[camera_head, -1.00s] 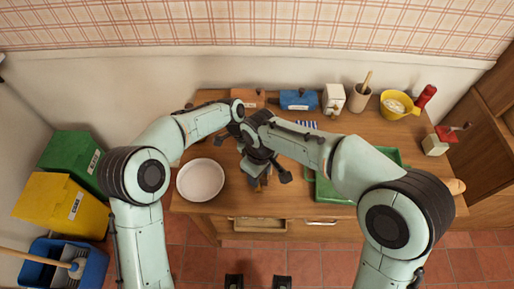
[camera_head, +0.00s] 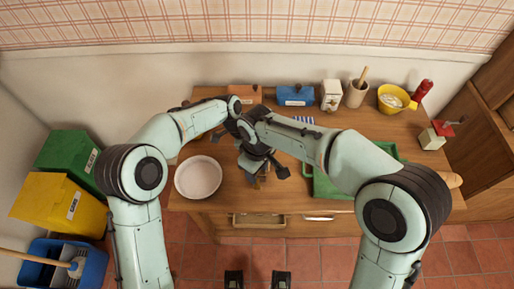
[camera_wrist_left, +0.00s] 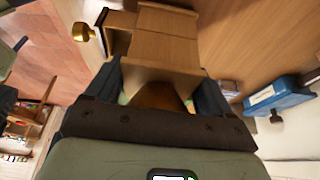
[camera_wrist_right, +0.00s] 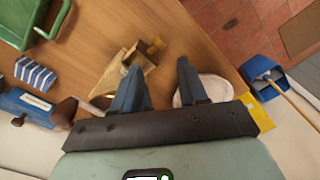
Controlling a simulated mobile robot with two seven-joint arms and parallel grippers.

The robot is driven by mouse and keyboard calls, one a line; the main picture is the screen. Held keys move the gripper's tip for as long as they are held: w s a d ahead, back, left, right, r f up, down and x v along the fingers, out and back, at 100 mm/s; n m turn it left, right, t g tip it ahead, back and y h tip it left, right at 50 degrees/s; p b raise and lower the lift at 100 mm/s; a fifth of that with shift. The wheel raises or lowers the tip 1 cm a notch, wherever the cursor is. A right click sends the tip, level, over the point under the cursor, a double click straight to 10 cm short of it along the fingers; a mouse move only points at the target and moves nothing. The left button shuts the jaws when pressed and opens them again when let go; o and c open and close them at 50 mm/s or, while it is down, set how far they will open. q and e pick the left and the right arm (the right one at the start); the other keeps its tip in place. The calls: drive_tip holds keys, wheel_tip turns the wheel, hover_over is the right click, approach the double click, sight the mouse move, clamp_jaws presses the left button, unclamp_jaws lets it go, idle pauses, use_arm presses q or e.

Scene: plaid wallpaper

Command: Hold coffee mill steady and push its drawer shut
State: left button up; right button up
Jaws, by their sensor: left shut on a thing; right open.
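The wooden coffee mill (camera_wrist_left: 150,70) is between my left gripper's fingers in the left wrist view. Its small drawer (camera_wrist_left: 120,40) stands out from the body and has a brass knob (camera_wrist_left: 85,32). My left gripper (camera_wrist_left: 160,88) is shut on the mill body. In the right wrist view the mill's drawer (camera_wrist_right: 138,62) and knob (camera_wrist_right: 156,45) show just beyond my right gripper (camera_wrist_right: 158,66), which is open and empty. In the head view my right gripper (camera_head: 265,168) and the arms hide most of the mill.
A white plate (camera_head: 198,177) lies left of the mill and a green tray (camera_head: 330,187) lies to the right. A table drawer (camera_head: 259,220) is partly open at the front.

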drive_tip(key=c, duration=0.7)
drive_tip(key=shift+s+n, duration=0.25)
drive_tip(key=shift+n, duration=0.35)
clamp_jaws()
drive_tip(key=s+r+n+t, duration=0.15)
drive_tip(key=s+n, duration=0.35)
drive_tip(key=n, duration=0.7)
drive_tip(key=s+n+t, duration=0.2)
drive_tip(key=s+n, duration=0.2)
drive_tip(key=n, duration=0.7)
drive_tip(key=shift+n, duration=0.3)
drive_tip(key=x, duration=0.3)
drive_tip(key=w+x, duration=0.1)
drive_tip(key=x, duration=0.3)
drive_tip(key=w+x, duration=0.1)
drive_tip(key=x, duration=0.3)
drive_tip(key=shift+w+a+r, duration=0.1)
drive_tip(key=shift+a+r, duration=0.05)
drive_tip(key=shift+r, duration=0.25)
drive_tip(key=shift+w+f, duration=0.1)
drive_tip(key=shift+w, duration=0.5)
